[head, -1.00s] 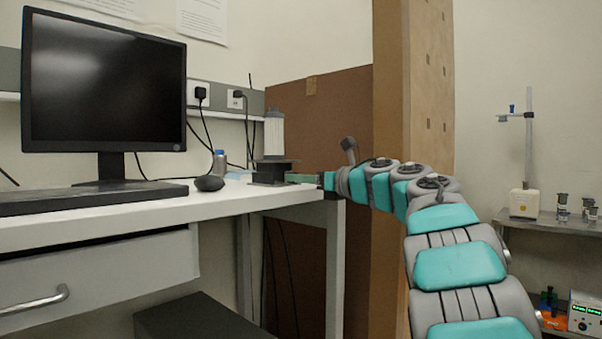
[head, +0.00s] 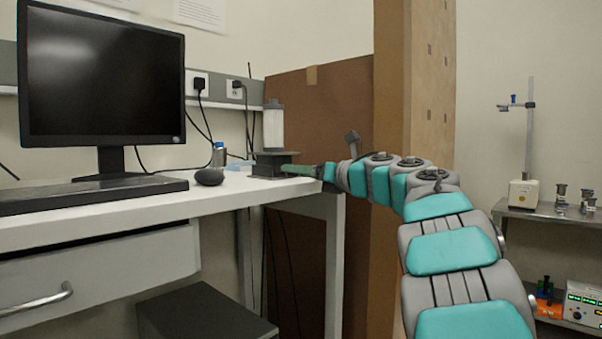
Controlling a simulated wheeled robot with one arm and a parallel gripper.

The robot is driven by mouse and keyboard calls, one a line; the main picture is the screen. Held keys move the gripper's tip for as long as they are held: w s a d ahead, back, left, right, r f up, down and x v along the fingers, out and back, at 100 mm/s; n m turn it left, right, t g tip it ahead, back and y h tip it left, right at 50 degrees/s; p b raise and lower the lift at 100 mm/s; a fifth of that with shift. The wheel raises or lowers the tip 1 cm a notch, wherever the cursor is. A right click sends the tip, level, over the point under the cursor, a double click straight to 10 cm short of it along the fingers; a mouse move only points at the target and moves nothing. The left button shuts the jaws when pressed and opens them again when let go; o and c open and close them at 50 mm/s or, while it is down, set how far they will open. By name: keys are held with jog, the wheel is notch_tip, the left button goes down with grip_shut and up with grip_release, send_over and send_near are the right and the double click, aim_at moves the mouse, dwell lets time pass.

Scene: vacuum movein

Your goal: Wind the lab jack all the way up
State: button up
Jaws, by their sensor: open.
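The lab jack (head: 267,168) is a low, dark stand near the right end of the white desk. A pale, clear cylinder (head: 273,127) stands upright on its top. My arm reaches in from the right, and my gripper (head: 290,169) is at the jack's right side, at about desk height. The gripper is small and dark green here, and its jaws are open. I cannot tell whether the fingers touch the jack or stand around its knob. The jack's knob and screw are not clear in this view.
A monitor (head: 100,85), keyboard (head: 90,194) and black mouse (head: 209,177) are on the desk (head: 150,204) to the left. A blue-capped bottle (head: 218,155) stands behind the mouse. A brown panel and wooden post (head: 412,110) rise behind my arm.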

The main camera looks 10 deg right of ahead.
jog(key=shift+d, duration=0.1)
jog(key=v, duration=0.7)
jog(key=shift+s, duration=0.3)
jog(key=shift+d, duration=0.15)
